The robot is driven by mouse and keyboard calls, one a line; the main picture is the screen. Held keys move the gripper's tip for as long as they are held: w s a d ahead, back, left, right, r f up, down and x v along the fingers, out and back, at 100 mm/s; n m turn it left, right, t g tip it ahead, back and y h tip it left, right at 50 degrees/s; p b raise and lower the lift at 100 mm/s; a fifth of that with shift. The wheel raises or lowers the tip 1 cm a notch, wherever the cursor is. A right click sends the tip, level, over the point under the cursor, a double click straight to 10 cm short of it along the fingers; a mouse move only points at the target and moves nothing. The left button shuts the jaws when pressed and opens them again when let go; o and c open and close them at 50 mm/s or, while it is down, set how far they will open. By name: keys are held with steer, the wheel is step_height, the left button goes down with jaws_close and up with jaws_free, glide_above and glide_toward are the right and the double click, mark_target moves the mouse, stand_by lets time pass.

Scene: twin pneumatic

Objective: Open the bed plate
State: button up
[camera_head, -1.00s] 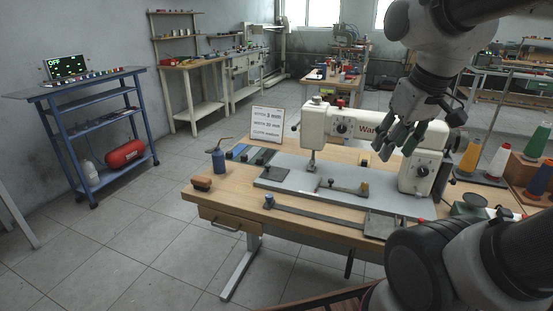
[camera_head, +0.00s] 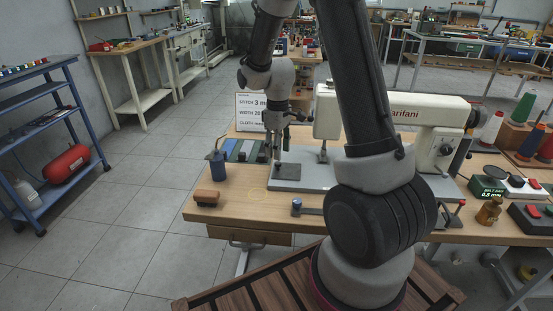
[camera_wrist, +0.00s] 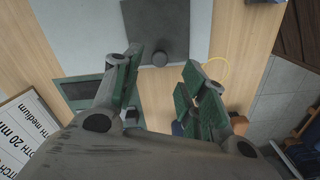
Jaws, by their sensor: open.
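The bed plate appears to be the dark square plate (camera_head: 288,169) at the left end of the sewing machine's grey bed (camera_head: 312,184). It lies flat, with a small round knob near its edge. In the wrist view the dark plate (camera_wrist: 156,22) is at the top centre, with its knob (camera_wrist: 159,58) at the lower edge. My gripper (camera_head: 280,150) is above the left end of the bed, close to the plate. In the wrist view my gripper (camera_wrist: 163,64) is open and empty, its green-padded fingers apart on either side below the knob. My arm hides the machine's middle.
A sign card (camera_head: 250,110) stands behind. The white sewing machine (camera_head: 425,112) rises to the right. Thread cones (camera_head: 523,109) are at the far right.

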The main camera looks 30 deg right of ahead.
mark_target(278, 163)
step_height(278, 163, down, 5)
steer(key=shift+r, duration=0.1)
jaws_close()
stand_by(0.3)
